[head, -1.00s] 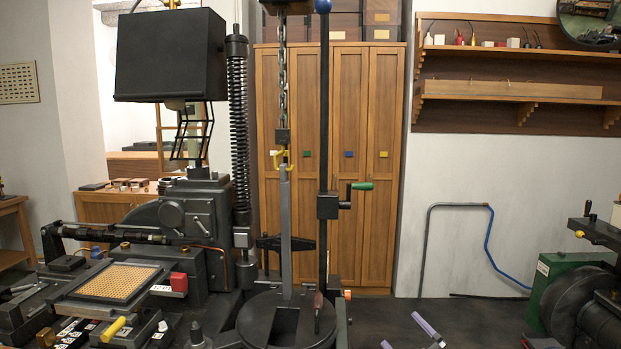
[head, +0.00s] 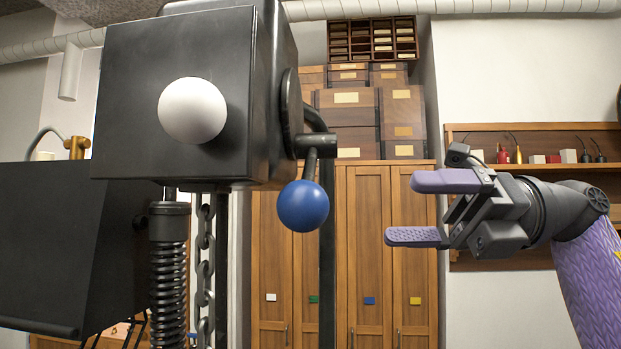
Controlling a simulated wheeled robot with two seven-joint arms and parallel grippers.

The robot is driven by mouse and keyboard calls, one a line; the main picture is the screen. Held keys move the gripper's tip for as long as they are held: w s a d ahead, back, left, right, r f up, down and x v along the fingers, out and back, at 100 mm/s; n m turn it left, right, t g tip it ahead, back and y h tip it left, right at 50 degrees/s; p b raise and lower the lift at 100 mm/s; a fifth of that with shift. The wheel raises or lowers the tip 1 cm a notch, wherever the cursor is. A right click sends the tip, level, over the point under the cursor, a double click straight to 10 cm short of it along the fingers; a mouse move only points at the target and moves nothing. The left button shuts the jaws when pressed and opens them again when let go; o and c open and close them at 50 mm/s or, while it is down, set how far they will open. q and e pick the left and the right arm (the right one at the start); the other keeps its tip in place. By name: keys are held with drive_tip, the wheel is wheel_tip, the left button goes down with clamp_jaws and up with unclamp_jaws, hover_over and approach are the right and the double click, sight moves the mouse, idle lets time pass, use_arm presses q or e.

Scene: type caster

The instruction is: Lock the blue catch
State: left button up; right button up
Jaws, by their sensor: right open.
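The blue catch shows as a blue ball knob (head: 303,206) on a short dark lever hanging down from the right side of a black box-shaped housing (head: 170,95). A white ball knob (head: 192,110) sits on the housing's front face. My right gripper (head: 415,208) is to the right of the blue knob, its two purple fingers spread apart and pointing left. It is empty, with a clear gap in the picture between its fingertips and the knob. My left gripper is out of view.
A coil spring (head: 168,265) and a chain (head: 205,270) hang below the housing. A black panel (head: 70,250) fills the lower left. Wooden cabinets (head: 370,250) with stacked boxes (head: 370,110) stand behind. Open space lies between knob and gripper.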

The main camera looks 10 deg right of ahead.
sight(308, 205)
drive_tip(key=a, duration=0.3)
drive_tip(key=a+p, duration=0.1)
drive_tip(key=a, duration=0.2)
drive_tip(key=a+p, duration=0.1)
drive_tip(key=a, duration=0.2)
drive_tip(key=shift+s+a+r, duration=0.1)
drive_tip(key=shift+a+r, duration=0.1)
drive_tip(key=shift+r, duration=0.2)
drive_tip(key=shift+a, duration=0.3)
drive_tip(key=shift+a+f, duration=0.1)
drive_tip(key=shift+a, duration=0.05)
drive_tip(key=c, duration=0.4)
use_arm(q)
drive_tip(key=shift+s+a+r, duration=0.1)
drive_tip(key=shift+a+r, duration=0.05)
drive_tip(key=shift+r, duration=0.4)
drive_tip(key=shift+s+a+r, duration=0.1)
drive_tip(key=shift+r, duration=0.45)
use_arm(e)
clamp_jaws()
